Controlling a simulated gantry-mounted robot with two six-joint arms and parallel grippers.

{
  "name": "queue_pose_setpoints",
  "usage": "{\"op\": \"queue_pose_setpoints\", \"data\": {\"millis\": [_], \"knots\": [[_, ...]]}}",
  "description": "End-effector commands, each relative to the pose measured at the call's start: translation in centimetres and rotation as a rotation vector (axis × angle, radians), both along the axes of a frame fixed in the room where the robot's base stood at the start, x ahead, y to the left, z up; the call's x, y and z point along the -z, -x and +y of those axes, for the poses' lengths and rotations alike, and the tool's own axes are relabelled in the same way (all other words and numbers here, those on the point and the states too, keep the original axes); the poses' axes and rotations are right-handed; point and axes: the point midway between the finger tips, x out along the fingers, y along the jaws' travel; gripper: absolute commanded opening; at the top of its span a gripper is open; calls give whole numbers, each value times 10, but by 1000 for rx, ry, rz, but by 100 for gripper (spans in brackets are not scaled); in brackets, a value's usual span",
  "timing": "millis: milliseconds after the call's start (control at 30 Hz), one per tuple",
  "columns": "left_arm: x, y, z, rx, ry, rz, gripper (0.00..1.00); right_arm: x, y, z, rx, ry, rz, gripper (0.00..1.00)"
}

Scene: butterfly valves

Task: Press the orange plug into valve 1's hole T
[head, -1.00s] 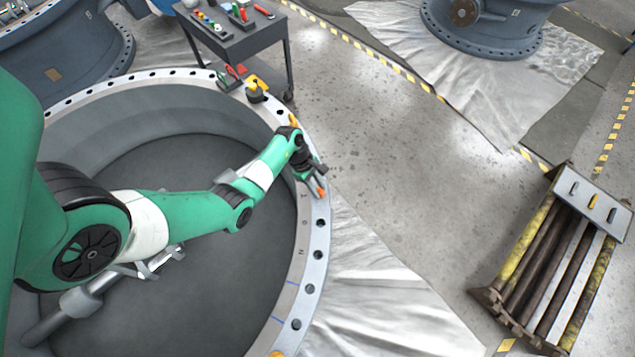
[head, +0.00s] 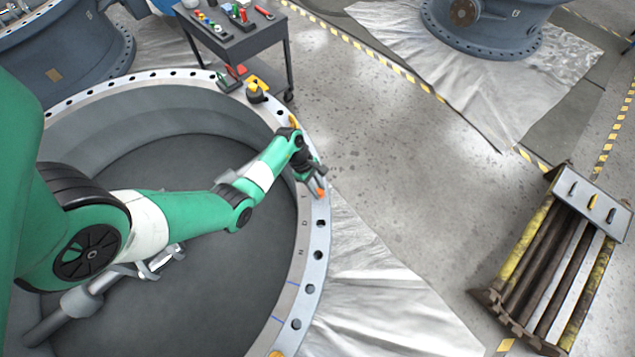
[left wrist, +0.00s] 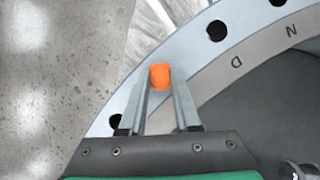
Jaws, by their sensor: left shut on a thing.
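My left gripper (head: 318,187) is shut on the orange plug (head: 321,191) over the flange ring (head: 313,265) of the large valve. In the left wrist view, the orange plug (left wrist: 160,76) sits between the fingertips (left wrist: 160,88), over the light ring (left wrist: 191,57). The ring carries dark holes and letters; D and N read clearly in the wrist view. One open hole (left wrist: 217,30) lies beside D and another (left wrist: 115,121) left of the fingers. Any hole under the plug is hidden, so I cannot tell whether the plug is inside one. My right gripper is not in view.
A yellow-topped item (head: 257,90) and a red-and-dark item (head: 229,78) sit on the ring's far side. A dark tool cart (head: 240,40) stands behind. A rack of bars (head: 550,270) stands right. Grey floor (head: 410,180) lies clear between.

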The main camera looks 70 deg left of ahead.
Motion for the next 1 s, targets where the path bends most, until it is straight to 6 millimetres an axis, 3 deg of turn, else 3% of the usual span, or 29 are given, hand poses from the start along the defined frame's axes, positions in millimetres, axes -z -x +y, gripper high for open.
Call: {"op": "queue_pose_setpoints", "data": {"millis": [367,400,567,600,800,967,1000], "knots": [[11,0,0,0,0,0,0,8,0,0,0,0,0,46],[11,0,0,0,0,0,33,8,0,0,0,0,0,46],[10,0,0,0,0,0,61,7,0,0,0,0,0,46],[10,0,0,0,0,0,66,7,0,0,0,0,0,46],[9,0,0,0,0,0,66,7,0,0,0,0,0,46],[9,0,0,0,0,0,95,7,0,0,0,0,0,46],[9,0,0,0,0,0,96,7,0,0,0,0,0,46]]}}
